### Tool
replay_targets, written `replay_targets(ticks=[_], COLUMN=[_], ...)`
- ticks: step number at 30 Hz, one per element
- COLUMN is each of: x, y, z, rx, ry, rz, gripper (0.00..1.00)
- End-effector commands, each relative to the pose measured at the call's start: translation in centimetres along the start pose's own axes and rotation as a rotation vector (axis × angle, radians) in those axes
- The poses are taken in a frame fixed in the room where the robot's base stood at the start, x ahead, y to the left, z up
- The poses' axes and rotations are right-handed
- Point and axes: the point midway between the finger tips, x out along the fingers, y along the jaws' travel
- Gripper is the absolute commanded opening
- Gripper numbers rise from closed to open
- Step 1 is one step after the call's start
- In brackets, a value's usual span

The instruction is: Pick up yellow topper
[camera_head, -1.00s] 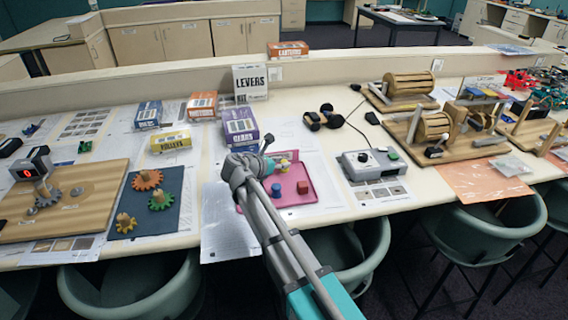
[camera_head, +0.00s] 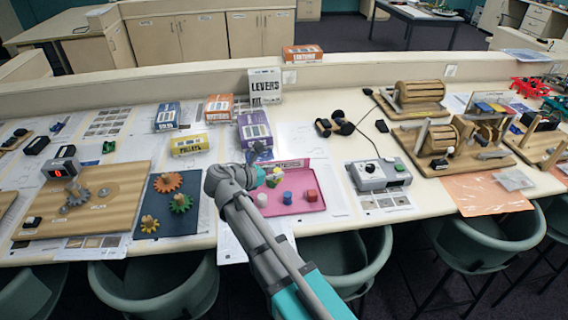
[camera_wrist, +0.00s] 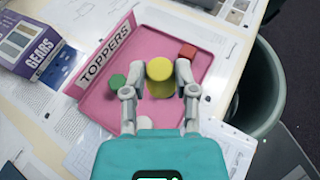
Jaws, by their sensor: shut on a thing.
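The yellow topper (camera_wrist: 159,70) is between the two fingertips of my gripper (camera_wrist: 156,76) in the wrist view, with the fingers closed on its sides. It has a round top and a lower part below it. In the head view it shows as a small yellow shape (camera_head: 272,182) at my gripper (camera_head: 264,176), over the left part of the pink toppers tray (camera_head: 290,208). I cannot tell how far it is above the tray floor.
A green topper (camera_wrist: 117,82), a red topper (camera_wrist: 187,51) and a white topper (camera_wrist: 144,122) are around my gripper. A blue topper (camera_head: 289,198) shows in the head view. The tray's raised label wall (camera_wrist: 108,50) and the purple gears box (camera_wrist: 32,45) stand close by.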

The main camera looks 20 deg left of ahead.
Motion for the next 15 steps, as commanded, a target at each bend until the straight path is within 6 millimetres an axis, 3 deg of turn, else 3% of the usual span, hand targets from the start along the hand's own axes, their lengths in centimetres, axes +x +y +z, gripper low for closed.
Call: replay_targets(ticks=[6,15], x=[-1.6,-1.8], y=[-0.5,-0.6], z=[0.1,0.1], rx=[-0.001,0.0], ry=[0.0,0.0], rz=[0.001,0.0], gripper=[0.08,0.08])
